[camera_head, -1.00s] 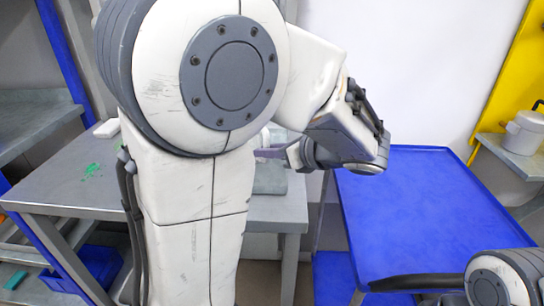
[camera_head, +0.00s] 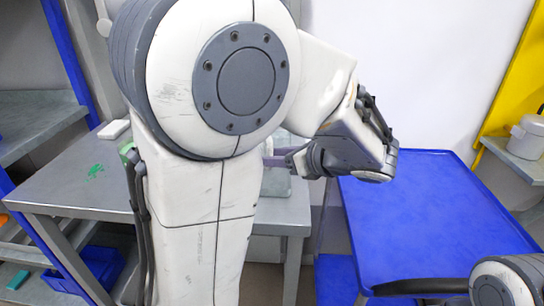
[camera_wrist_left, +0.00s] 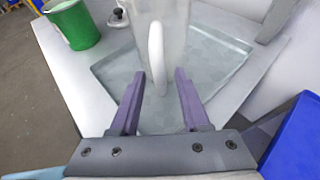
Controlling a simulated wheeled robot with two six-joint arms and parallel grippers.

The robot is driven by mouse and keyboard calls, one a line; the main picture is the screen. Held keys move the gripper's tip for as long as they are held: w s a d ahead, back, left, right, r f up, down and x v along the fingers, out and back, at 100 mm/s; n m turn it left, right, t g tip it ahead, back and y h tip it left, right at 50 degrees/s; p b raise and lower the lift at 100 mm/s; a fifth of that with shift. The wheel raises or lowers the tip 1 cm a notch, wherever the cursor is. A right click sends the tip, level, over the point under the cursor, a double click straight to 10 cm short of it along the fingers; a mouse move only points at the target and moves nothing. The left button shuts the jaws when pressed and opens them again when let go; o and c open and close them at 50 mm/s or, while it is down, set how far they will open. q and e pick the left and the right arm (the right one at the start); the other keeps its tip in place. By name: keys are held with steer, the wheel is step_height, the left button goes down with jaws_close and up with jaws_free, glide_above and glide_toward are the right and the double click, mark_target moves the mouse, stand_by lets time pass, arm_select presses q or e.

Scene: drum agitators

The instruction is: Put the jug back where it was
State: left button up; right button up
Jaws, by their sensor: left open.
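The jug (camera_wrist_left: 176,32) is pale and translucent with a white upright handle (camera_wrist_left: 156,58). In the left wrist view it stands upright on a grey-green tray or mat (camera_wrist_left: 215,75) on the table. My left gripper (camera_wrist_left: 160,78) is open, its two purple fingers pointing at the jug, one on each side of the handle's lower part. I cannot tell whether they touch it. In the head view my left arm hides most of the jug, and a purple finger (camera_head: 276,161) shows beside the table. My right gripper is out of view.
A green container (camera_wrist_left: 74,24) stands left of the jug in the left wrist view. In the head view, a blue-topped table (camera_head: 430,210) to the right has a clear top. The grey table (camera_head: 75,185) has green marks. A white pot (camera_head: 527,137) sits on a shelf at far right.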

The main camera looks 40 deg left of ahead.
arm_select(q)
steer(key=p+v, duration=0.1)
steer(key=v, duration=1)
steer(key=shift+d+p, duration=0.2)
steer(key=shift+p, duration=0.15)
